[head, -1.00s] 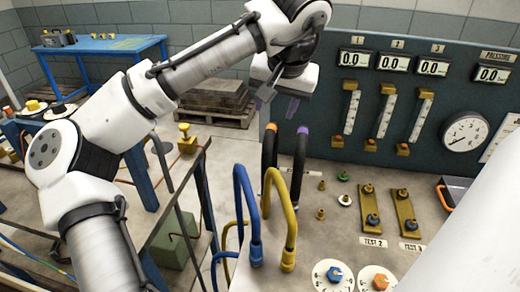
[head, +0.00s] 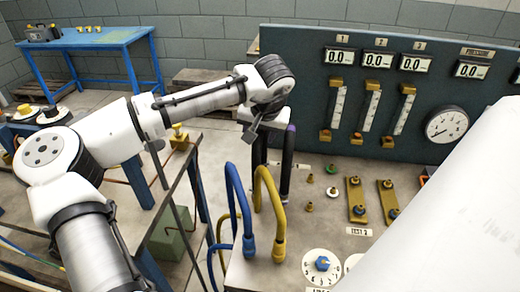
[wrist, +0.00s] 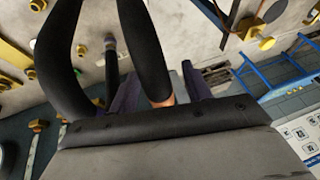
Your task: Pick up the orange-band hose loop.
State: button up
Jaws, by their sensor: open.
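The orange-band hose loop is a black loop standing at the bench's back left. In the head view its black leg (head: 259,152) shows below my gripper (head: 266,122), which covers its top. In the wrist view a black hose (wrist: 147,50) with a sliver of orange band (wrist: 163,101) runs between the two fingers of my gripper (wrist: 160,92). The fingers are apart; I cannot tell whether they touch the hose. The purple-band hose loop (head: 287,165) stands close on the right in the head view; another black hose (wrist: 62,60) curves at the wrist view's left.
A blue hose loop (head: 235,200) and a yellow hose loop (head: 275,205) stand in front of the black loops. The gauge panel (head: 298,100) rises behind. Small brass fittings (head: 309,207) lie to the right. A blue table (head: 95,42) stands far left.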

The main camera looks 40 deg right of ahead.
jog(key=shift+w+f, duration=0.1)
jog(key=shift+f, duration=0.1)
grip_shut()
jog(key=shift+r, duration=0.2)
notch_tip(320, 180, up, 20)
jog(key=b, duration=0.3)
jog(key=shift+f, duration=0.15)
dwell(0.3)
